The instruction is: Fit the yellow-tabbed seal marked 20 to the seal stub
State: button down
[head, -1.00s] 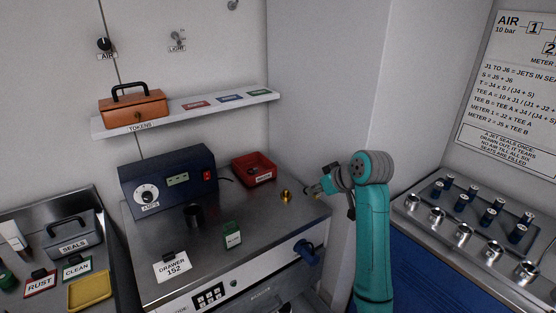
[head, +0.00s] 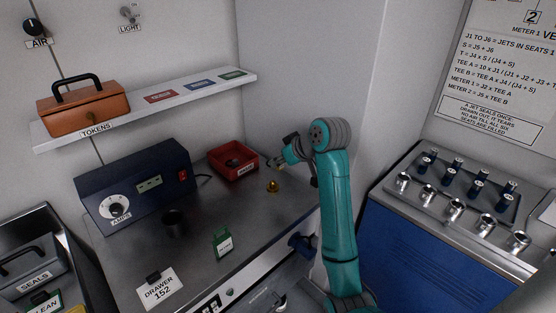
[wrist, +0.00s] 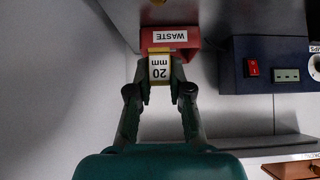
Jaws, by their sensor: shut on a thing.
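My gripper (wrist: 160,85) is shut on the yellow-tabbed seal (wrist: 160,68). Its white label reads "20 mm", upside down in the wrist view, with yellow at its edge. In the head view my gripper (head: 279,163) is over the right rear of the bench, just above and behind a small brass fitting (head: 272,186) in the picture. The fitting, which looks like the seal stub, stands on the bench top, apart from the gripper. The seal is too small to make out in the head view.
A red waste bin (head: 233,161) stands left of the gripper; the wrist view shows it behind the seal (wrist: 183,37). A dark blue meter box (head: 135,186), black cup (head: 174,223) and green-clipped card (head: 223,243) are on the bench. A wall stands close behind.

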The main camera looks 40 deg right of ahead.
send_over(275, 185)
jog(key=s, duration=0.2)
jog(key=shift+f, duration=2.85)
jog(key=shift+f, duration=1.6)
jog(key=c, duration=1)
grip_release()
jog(key=v, duration=1.2)
jog(key=shift+s+f, duration=0.1)
